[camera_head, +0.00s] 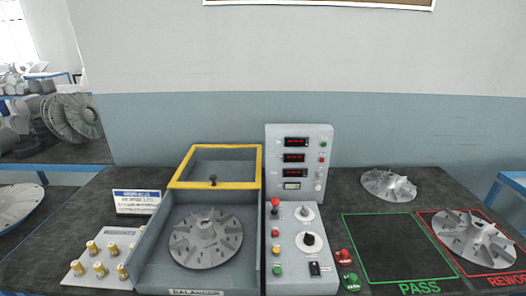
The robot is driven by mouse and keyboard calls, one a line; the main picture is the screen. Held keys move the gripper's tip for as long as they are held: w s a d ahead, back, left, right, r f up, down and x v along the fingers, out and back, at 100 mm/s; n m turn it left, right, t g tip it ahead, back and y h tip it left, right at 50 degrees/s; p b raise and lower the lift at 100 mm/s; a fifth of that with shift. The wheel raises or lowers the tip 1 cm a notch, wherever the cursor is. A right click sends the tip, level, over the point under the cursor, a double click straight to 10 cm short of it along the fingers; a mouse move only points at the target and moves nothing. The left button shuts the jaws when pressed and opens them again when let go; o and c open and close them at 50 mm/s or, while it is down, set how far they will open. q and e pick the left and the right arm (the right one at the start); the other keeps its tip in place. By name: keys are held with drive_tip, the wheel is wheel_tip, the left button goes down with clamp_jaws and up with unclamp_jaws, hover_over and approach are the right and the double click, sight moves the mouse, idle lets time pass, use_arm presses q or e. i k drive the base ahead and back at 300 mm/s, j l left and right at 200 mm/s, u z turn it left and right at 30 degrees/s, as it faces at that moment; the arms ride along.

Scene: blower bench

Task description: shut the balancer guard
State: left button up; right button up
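The balancer (252,250) is a grey open-topped box at the centre-left of the bench, with a label on its front edge. A finned grey impeller (206,237) sits inside it. The balancer guard (176,166) is a yellow-framed clear panel at the back of the box. It stands raised, leaving the box open from above. A small dark knob (213,180) shows near the guard's lower edge. Neither of my grippers is in view.
A control panel (300,140) with red displays and buttons stands right of the balancer. Impellers sit at the back right (389,185) and on the red REWORK area (475,238). The green PASS area (385,245) is empty.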

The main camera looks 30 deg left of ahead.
sight(173, 183)
drive_tip(key=u, duration=1.3)
drive_tip(key=z, duration=0.1)
